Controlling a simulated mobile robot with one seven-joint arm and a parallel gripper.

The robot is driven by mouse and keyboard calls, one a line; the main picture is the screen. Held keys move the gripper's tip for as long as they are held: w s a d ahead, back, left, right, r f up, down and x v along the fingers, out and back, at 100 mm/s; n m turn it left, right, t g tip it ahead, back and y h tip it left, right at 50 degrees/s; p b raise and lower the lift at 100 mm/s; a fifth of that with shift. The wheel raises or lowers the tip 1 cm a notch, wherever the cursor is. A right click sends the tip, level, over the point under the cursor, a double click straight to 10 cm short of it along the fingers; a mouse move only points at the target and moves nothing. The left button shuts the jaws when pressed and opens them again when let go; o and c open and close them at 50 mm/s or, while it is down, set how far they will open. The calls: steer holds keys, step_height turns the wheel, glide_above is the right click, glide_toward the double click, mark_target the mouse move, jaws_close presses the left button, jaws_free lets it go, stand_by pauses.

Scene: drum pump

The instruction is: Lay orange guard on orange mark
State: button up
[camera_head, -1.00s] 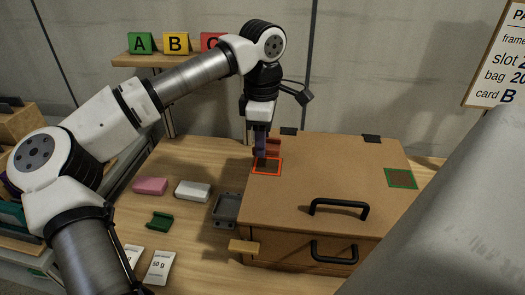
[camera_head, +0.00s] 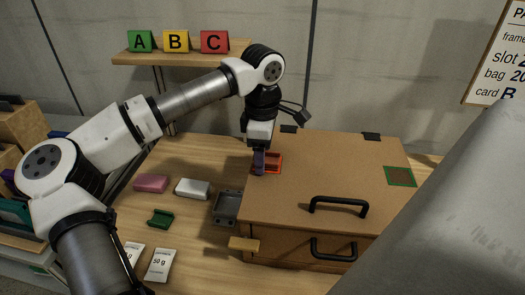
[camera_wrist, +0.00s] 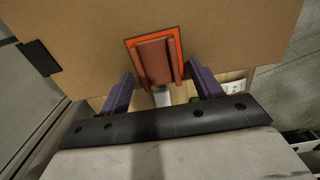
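The orange guard (camera_head: 273,161), a reddish-brown channel piece with raised side walls, lies on the brown box lid. My gripper (camera_head: 259,165) is low at the guard's left side. In the wrist view its purple fingers (camera_wrist: 161,82) stand apart, with gaps between them and the guard.
A grey bracket (camera_head: 227,206) is beside the box. Pink (camera_head: 151,183), white (camera_head: 192,188) and green (camera_head: 160,218) pieces lie on the table to the left.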

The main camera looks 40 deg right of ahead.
step_height(320, 180, up, 12)
steer(key=shift+r+b, duration=0.15)
steer(key=shift+b, duration=0.3)
